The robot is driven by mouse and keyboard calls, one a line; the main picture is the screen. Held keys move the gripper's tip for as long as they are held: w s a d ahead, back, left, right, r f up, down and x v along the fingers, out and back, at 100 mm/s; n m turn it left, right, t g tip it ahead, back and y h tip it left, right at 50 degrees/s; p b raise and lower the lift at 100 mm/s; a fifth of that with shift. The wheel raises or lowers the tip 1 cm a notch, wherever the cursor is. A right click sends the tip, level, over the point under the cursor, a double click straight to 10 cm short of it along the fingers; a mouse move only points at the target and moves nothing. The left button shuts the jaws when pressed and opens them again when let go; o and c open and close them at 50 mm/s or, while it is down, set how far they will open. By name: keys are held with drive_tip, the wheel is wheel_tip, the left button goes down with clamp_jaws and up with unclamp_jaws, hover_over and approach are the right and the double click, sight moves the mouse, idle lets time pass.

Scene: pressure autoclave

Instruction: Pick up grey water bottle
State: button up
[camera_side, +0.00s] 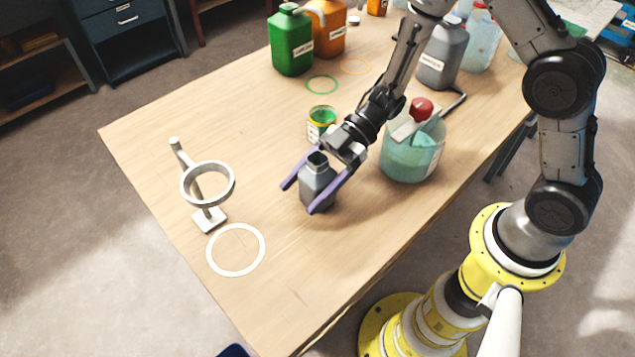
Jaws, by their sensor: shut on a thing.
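The grey water bottle (317,187) is a small dark grey bottle with an open neck, near the middle of the wooden table. My gripper (301,199) reaches down from the upper right, with one purple finger on each side of the bottle. It is shut on the bottle, which looks roughly upright. I cannot tell whether its base touches the table. The wrist is close above and behind the neck.
A green-rimmed can (321,122) stands just behind the gripper. A teal-filled vessel with a red knob (411,150) is to the right. A ring stand (208,190) and white circle (236,249) are left. Green (291,42), orange (328,30) and grey (442,55) jugs stand behind.

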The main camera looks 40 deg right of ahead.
clamp_jaws()
drive_tip(key=shift+r, duration=0.15)
